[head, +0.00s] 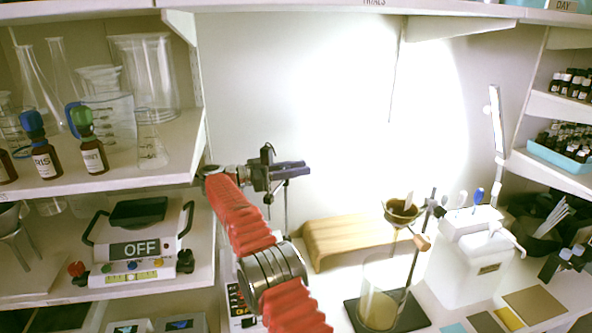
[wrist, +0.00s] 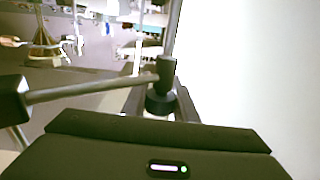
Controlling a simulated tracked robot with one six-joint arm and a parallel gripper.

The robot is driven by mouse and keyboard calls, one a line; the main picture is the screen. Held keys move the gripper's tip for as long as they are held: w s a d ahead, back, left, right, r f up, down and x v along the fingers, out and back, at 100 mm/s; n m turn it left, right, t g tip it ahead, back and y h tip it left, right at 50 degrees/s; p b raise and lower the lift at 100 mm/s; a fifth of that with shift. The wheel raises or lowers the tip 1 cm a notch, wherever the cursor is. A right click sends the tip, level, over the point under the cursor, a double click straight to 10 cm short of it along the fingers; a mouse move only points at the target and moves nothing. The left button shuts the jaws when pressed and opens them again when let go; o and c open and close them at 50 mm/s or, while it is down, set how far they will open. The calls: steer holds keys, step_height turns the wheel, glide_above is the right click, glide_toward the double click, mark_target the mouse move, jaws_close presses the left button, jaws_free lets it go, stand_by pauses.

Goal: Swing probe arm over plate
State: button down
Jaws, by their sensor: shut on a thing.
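My gripper (head: 290,172) is at the back centre in the head view, in front of the white wall. In the wrist view its fingers (wrist: 160,112) close around a dark knob-like part at the right end of the probe arm (wrist: 95,88), a dark bar running left to a thicker black end. A thin upright rod (head: 285,205) shows below my gripper. A white device with red buttons (head: 238,308) is below, mostly hidden by my red-sleeved arm; I cannot tell whether it carries the plate.
A glass beaker (head: 378,305) with a dark funnel (head: 401,210) above it stands right of my arm. A wooden riser (head: 345,238) is behind. A device reading OFF (head: 140,248) sits on the left shelf below brown bottles (head: 92,155). A white tank (head: 465,265) stands right.

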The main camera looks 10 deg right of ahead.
steer(key=shift+a+r, duration=0.1)
steer(key=shift+r, duration=0.1)
steer(key=c, duration=1.4)
jaws_free()
steer(key=shift+f, duration=0.1)
